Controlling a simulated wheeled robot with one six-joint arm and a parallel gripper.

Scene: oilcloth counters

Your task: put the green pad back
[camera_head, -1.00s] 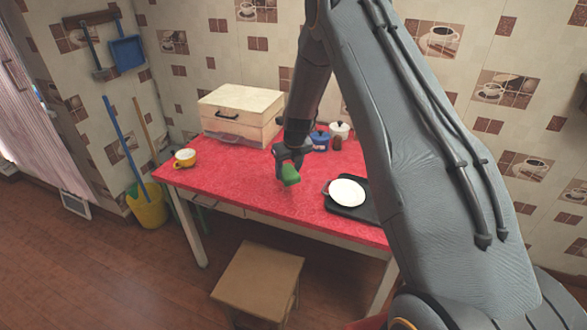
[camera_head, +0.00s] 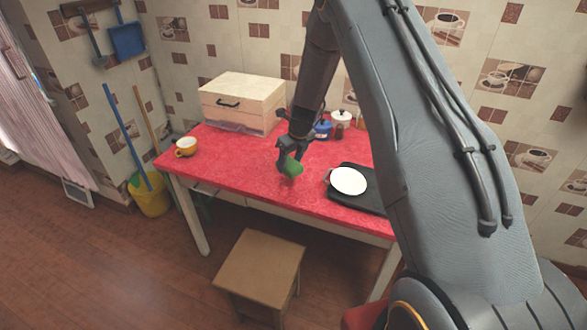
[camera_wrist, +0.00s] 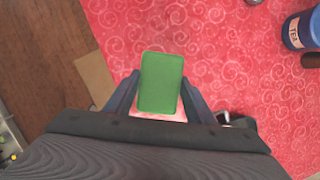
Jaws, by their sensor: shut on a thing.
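The green pad (camera_head: 292,167) is held in my gripper (camera_head: 286,157) above the red oilcloth table (camera_head: 240,175), towards its front middle. In the wrist view the green pad (camera_wrist: 160,82) is a rounded rectangle between the two dark fingers of my gripper (camera_wrist: 158,92), which are shut on it. It looks raised off the cloth; the exact height is hard to tell.
A black tray (camera_head: 372,204) with a white plate (camera_head: 348,181) lies to the right. A cream box (camera_head: 242,97), a yellow cup (camera_head: 186,147), a blue canister (camera_head: 322,129) and a white-lidded jar (camera_head: 341,120) stand on the table. A wooden stool (camera_head: 258,264) stands in front.

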